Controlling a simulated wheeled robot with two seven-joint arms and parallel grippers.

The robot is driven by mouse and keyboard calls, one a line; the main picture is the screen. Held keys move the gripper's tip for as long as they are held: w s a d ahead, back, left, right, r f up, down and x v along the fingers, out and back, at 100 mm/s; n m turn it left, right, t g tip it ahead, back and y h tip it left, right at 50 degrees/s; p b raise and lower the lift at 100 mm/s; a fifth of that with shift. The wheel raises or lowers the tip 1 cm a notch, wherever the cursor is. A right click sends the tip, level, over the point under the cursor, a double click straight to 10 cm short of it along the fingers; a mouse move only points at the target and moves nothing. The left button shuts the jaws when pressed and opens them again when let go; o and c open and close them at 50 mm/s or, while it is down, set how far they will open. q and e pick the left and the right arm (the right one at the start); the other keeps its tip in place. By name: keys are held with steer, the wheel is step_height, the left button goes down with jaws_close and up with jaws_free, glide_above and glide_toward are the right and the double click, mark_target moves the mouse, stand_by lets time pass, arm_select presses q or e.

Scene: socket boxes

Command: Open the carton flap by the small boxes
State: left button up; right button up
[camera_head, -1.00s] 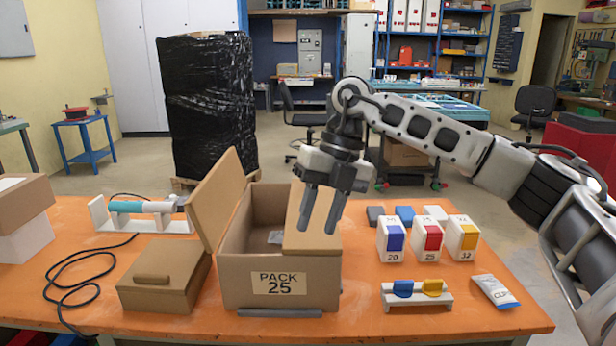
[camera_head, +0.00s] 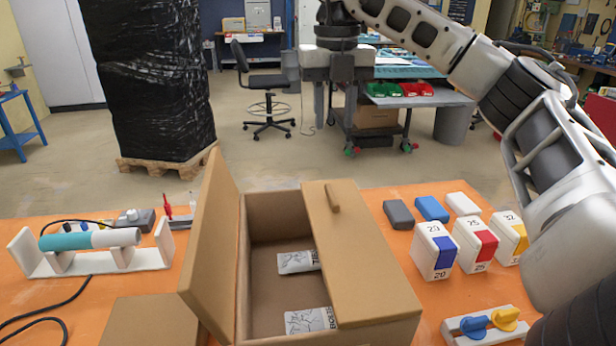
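The brown carton (camera_head: 255,215) stands on the orange table. Its left flap (camera_head: 212,240) stands up, leaning outward. Its right flap (camera_head: 358,255), the one on the side of the small boxes, lies across the right part of the opening, with a small handle bar (camera_head: 333,198) on top. The small white boxes stand to the right: blue-marked 20 (camera_head: 428,257), red-marked 25 (camera_head: 470,250) and yellow-marked 32 (camera_head: 508,240). My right gripper (camera_head: 335,110) is raised above and beyond the carton, empty, its fingers pointing down and apart. My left gripper is out of view.
Two printed packets (camera_head: 298,262) lie inside the carton. A smaller brown box (camera_head: 150,322) is at front left, with a teal and white tool on a stand (camera_head: 100,262) behind it. Lids (camera_head: 431,208) lie behind the small boxes. A holder with blue and yellow pieces (camera_head: 485,326) is at front right.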

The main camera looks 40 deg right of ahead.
steer(key=b, duration=0.3)
glide_toward(334, 199)
step_height(334, 199, down, 8)
steer(key=shift+r, duration=0.25)
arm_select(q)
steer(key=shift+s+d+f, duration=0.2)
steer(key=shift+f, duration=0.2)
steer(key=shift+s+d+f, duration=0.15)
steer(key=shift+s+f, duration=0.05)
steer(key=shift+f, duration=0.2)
arm_select(e)
steer(key=shift+f, duration=0.5)
jaws_close()
